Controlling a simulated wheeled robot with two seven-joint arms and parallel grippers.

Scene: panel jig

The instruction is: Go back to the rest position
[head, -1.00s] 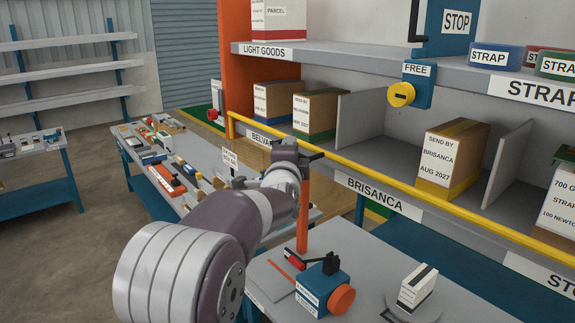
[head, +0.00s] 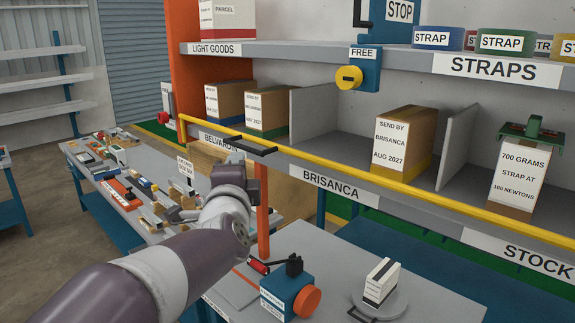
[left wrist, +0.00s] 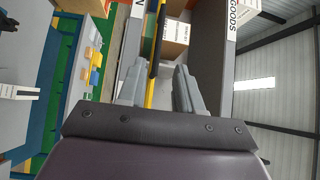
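My left arm comes in from the lower left in the head view, and its gripper (head: 236,172) is in front of the yellow rail (head: 330,173), just below a black handle (head: 252,145) on it. The fingers are mostly hidden there by the gripper body. In the left wrist view the two grey fingers (left wrist: 158,88) stand apart with no object clamped between them. The yellow rail with its black part (left wrist: 155,55) shows in the gap beyond. I cannot tell how near the fingertips are to the handle. My right gripper is in neither view.
Labelled cartons, including the Brisanca box (head: 402,142) and the 700 grams box (head: 517,175), stand behind the rail. An orange post (head: 263,232) rises near my gripper. Below are a blue device with an orange knob (head: 288,293) and a round scale (head: 382,302) with a small box.

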